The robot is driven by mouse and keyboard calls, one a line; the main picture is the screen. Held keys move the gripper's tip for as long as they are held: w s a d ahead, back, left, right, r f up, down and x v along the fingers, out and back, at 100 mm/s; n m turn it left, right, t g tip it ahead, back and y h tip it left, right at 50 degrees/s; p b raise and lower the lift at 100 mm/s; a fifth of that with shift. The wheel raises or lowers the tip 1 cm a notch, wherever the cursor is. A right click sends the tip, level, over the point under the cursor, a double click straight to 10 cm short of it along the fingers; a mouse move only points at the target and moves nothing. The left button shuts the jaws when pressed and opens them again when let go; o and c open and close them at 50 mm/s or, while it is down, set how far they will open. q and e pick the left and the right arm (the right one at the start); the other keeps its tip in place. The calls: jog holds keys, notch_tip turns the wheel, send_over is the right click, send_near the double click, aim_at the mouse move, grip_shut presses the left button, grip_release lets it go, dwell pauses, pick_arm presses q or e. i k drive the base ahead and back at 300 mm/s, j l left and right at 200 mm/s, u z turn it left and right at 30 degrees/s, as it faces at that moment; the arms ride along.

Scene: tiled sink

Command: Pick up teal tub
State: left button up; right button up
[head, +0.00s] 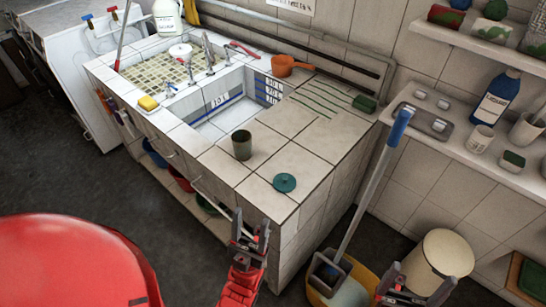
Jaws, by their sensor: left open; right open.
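A dark green tub (242,145), the closest match I see to a teal tub, stands upright on the tiled counter (230,175), just in front of the sink basin. A flat, round teal lid (285,183) with a small knob lies apart from it, nearer the counter's front right corner. My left gripper (249,234) is open and empty at the counter's front edge, in front of and below the tub and lid. My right gripper (402,288) is open at the bottom right, away from the counter and near the yellow mop bucket.
A mop with a blue-tipped handle (370,190) stands in a yellow bucket (340,285) right of the counter. A cream bin (440,258) is beyond it. An orange scoop (290,66) and green brush (364,103) lie at the counter's back. The counter around the tub is clear.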

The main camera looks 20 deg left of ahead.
aim_at(241, 139)
jog(key=k+u, duration=0.15)
jog(key=u, duration=1.2)
jog(key=i+j+z, duration=0.15)
jog(key=i, duration=0.2)
jog(key=i+j+z, duration=0.15)
jog(key=i+j, duration=0.15)
